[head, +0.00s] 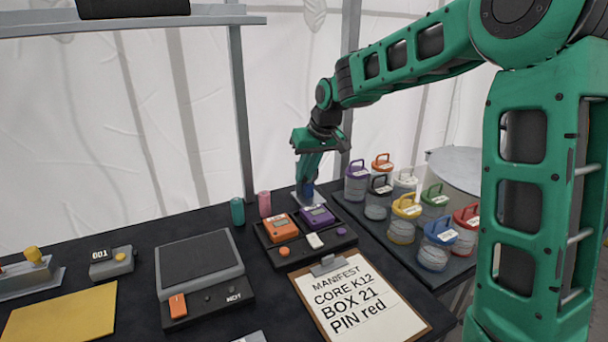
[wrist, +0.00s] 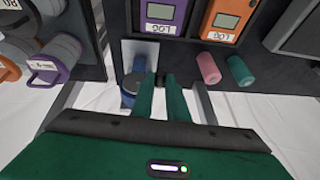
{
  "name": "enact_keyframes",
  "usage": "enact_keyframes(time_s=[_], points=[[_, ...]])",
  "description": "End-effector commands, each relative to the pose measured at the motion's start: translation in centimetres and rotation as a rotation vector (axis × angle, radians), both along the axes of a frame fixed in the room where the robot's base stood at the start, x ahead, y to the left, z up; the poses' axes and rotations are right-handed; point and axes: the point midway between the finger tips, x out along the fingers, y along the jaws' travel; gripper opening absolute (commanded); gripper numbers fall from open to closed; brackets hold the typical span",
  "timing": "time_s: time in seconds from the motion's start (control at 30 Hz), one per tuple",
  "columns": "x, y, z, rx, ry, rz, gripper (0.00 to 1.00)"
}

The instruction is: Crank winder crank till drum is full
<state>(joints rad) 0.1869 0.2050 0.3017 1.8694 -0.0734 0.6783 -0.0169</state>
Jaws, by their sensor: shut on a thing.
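The winder (head: 308,199) stands at the back edge of the dark table, with a pale base plate and a blue drum. In the wrist view the blue drum (wrist: 130,92) is beside my left finger, in front of the pale plate (wrist: 136,50). My gripper (head: 309,178) points down over the winder. In the wrist view its green fingers (wrist: 161,80) are shut on a small dark piece at their tips, which looks like the winder crank (wrist: 160,82). The fingers hide most of it. How full the drum is cannot be told.
Right of the winder is a tray (head: 372,232) of several lidded jars with coloured handles. In front are an orange device (head: 280,229) and a purple device (head: 317,216). Pink (head: 264,204) and teal (head: 237,211) cylinders stand left. A manifest clipboard (head: 350,300) lies nearer.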

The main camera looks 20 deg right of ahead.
Motion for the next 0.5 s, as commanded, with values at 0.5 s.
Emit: enact_keyframes(time_s=[0.5], points=[[0.4, -1.8, 0.9, 0.324, 0.063, -0.008, 0.0]])
